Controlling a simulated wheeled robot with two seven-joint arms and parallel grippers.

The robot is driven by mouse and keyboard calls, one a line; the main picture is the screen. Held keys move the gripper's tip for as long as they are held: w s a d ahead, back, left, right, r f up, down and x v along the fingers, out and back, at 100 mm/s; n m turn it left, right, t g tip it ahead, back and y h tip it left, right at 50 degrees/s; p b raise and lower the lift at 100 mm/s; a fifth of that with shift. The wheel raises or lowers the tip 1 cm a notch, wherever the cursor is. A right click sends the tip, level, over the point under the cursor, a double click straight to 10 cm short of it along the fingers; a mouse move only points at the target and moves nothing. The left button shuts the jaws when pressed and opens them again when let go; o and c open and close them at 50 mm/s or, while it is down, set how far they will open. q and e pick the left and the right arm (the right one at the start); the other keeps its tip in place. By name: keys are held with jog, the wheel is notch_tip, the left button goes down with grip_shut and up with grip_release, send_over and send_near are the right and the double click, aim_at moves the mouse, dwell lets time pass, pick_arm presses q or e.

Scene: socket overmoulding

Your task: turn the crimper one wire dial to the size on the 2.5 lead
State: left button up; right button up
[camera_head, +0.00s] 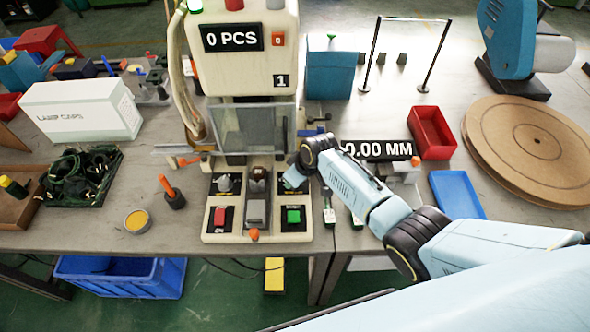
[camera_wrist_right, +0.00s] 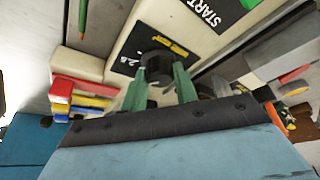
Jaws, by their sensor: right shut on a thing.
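The crimper (camera_head: 245,45) is a cream machine on the bench with a "0 PCS" display and a panel of dials and buttons. In the right wrist view, a dark wire dial (camera_wrist_right: 158,67) sits on a black plate with yellow markings. My right gripper (camera_wrist_right: 160,82) is shut on this dial, with a green finger on each side. In the head view my right arm reaches the panel's right side and hides the fingertips. Another dial (camera_head: 225,183) on the panel's left is free. I cannot read the dial's setting or pick out the 2.5 lead. My left gripper is not in view.
The panel carries a red button (camera_head: 220,216) and a green button (camera_head: 294,216). An orange-handled tool (camera_head: 172,193) and a yellow-topped tin (camera_head: 137,220) stand left of the crimper. A red tray (camera_head: 432,132) and a blue tray (camera_head: 457,194) lie to the right.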

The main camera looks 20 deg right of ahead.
jog(key=shift+a+m+t+h+p, duration=0.1)
jog(key=shift+m+t+h+p, duration=0.35)
jog(key=shift+m+p, duration=0.9)
jog(key=shift+m, duration=0.45)
jog(key=o, duration=1)
jog(key=shift+g+h, duration=0.25)
jog(key=shift+p+v, duration=1.7)
jog(key=shift+v, duration=5.05)
jog(key=shift+s+f, duration=0.1)
